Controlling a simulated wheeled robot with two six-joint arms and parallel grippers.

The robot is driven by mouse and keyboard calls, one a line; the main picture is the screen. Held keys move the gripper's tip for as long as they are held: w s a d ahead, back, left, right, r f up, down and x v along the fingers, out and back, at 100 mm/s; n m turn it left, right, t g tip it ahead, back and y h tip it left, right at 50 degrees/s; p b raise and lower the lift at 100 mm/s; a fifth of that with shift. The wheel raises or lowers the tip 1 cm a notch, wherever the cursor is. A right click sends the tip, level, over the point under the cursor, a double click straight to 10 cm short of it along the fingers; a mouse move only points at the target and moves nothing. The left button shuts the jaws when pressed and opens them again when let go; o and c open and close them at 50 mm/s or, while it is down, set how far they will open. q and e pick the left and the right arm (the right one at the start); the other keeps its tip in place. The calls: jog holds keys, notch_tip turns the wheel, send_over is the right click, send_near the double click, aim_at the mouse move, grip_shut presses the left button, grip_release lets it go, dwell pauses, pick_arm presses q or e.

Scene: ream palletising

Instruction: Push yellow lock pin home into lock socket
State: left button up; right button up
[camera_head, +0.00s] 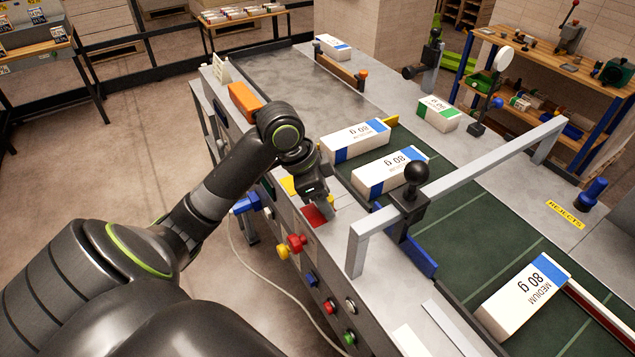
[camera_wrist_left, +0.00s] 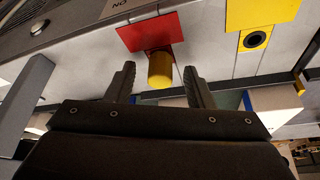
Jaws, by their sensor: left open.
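The yellow lock pin (camera_wrist_left: 160,70) shows in the left wrist view as a short yellow cylinder standing at a red plate (camera_wrist_left: 148,32). A yellow plate (camera_wrist_left: 262,12) has a dark round socket (camera_wrist_left: 256,39), to the right of the red plate in the wrist view. My left gripper (camera_head: 328,210) is open above the bench edge. In the wrist view its fingertips (camera_wrist_left: 160,78) stand on either side of the pin, with visible gaps. My right gripper is not in view.
A grey gantry bar (camera_head: 460,186) with a black knob (camera_head: 417,172) crosses the green conveyor (camera_head: 460,225). White reams (camera_head: 355,141) lie on it. Red and yellow knobs (camera_head: 291,246) jut from the bench front. An orange box (camera_head: 244,101) sits farther back.

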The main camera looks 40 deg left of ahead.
pick_arm(q)
jog(key=b+v, duration=0.1)
jog(key=v, duration=1.6)
jog(key=shift+r, duration=0.15)
dwell(0.3)
